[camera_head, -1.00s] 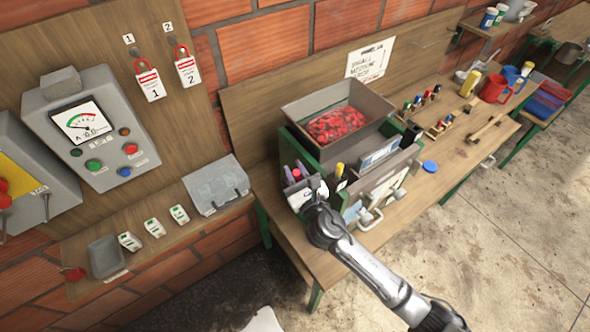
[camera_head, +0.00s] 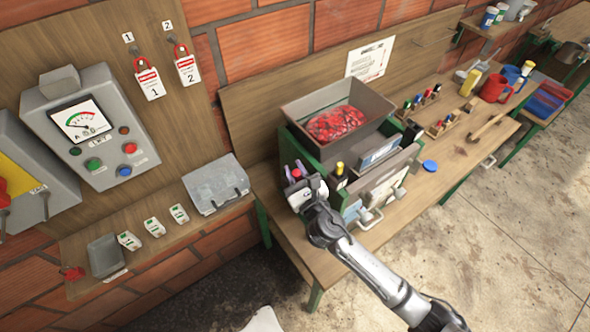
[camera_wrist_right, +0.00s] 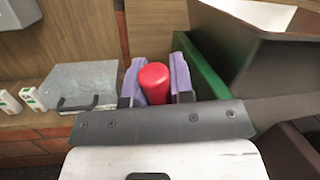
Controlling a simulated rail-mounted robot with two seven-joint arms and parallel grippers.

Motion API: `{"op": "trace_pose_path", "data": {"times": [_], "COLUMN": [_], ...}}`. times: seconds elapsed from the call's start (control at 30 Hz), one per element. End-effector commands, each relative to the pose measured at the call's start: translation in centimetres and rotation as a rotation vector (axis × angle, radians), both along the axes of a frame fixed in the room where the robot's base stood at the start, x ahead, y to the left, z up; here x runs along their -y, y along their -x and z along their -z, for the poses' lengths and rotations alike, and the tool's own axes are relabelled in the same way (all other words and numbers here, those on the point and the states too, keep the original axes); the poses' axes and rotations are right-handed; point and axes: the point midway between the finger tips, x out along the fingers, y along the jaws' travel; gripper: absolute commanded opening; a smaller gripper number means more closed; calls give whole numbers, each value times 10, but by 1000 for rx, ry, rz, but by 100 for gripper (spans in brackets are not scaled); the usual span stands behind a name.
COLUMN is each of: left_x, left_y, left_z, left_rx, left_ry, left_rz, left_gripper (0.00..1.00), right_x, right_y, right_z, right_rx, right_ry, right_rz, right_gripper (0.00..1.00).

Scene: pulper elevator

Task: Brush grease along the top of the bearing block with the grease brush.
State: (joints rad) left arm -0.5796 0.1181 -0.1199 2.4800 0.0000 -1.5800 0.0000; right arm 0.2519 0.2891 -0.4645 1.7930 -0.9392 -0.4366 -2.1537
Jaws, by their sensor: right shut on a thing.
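My right gripper (camera_head: 295,174) is at the left front of the green-sided machine (camera_head: 318,150), its two purple fingers pointing away from my arm. The fingers are shut on a red cylindrical handle (camera_wrist_right: 154,83), which shows between them in the right wrist view. I take this to be the grease brush; its bristles are hidden. I cannot clearly pick out the bearing block; the gripper and its pale hand cover part of the machine's front. My left gripper is not in view.
A grey hopper (camera_head: 300,108) with red fruit tops the machine. A yellow-capped dark bottle (camera_head: 340,178) stands close right of the gripper. A control box (camera_head: 90,130) and clear case (camera_head: 215,183) are left.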

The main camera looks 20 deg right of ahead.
Motion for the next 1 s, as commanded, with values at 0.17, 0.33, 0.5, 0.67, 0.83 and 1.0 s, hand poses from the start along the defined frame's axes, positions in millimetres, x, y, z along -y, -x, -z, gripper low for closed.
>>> {"op": "trace_pose_path", "data": {"times": [0.17, 0.33, 0.5, 0.67, 0.83, 1.0], "left_x": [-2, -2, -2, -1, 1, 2], "left_y": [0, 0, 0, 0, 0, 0], "left_z": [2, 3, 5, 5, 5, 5], "left_rx": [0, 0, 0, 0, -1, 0], "left_ry": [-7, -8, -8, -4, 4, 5], "left_rz": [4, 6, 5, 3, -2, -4], "left_gripper": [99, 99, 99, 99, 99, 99], "right_x": [0, 0, 0, 0, 0, -2], "right_y": [0, 0, 0, 0, -2, -8], "right_z": [3, 5, 7, 7, 7, 7], "right_rx": [0, 0, 0, 0, 0, -1], "right_ry": [0, 0, 0, -1, -1, -1], "right_rz": [0, 0, -1, -1, 0, 0], "right_gripper": [0, 0, 0, 0, 0, 0]}}
